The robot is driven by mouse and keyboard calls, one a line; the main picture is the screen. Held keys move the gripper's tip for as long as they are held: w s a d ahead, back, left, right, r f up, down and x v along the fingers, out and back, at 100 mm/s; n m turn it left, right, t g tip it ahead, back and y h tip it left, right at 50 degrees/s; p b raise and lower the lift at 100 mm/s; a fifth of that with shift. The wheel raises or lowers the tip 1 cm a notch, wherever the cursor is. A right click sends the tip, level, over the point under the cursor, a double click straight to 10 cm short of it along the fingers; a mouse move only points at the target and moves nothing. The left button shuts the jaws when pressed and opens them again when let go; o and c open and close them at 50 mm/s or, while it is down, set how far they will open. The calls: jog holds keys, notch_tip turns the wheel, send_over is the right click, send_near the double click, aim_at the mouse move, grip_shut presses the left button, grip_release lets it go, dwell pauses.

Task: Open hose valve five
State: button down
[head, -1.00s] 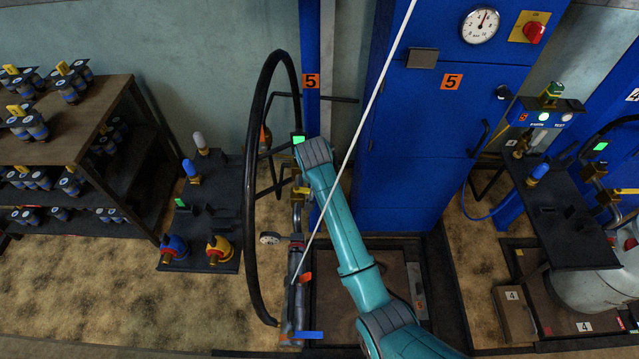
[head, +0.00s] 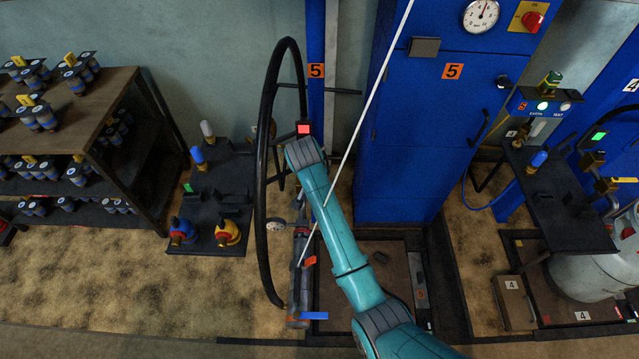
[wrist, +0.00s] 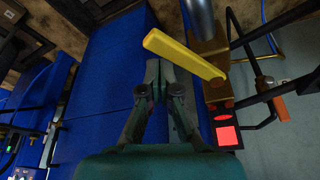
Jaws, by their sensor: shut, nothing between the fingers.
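Hose valve five shows in the wrist view as a brass valve body (wrist: 209,72) with a yellow lever handle (wrist: 185,55). The lever runs from the brass body toward the upper left. My gripper (wrist: 160,68) is shut and empty, its fingertips right at the lever's middle and partly overlapped by it; I cannot tell if they touch. A lit red square lamp (wrist: 227,136) sits beside the valve; it also shows in the head view (head: 304,129). In the head view my forearm and wrist hide the fingers and the lever. An orange 5 label (head: 316,70) marks the blue post above.
A large black hose loop (head: 266,170) hangs left of the valve. A black fixture board (head: 217,225) stands left. Station 4 is at far right.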

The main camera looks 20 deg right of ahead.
jog(key=shift+s+a, duration=0.2)
jog(key=shift+a, duration=0.35)
jog(key=shift+s+a, duration=0.15)
jog(key=shift+a, duration=1.4)
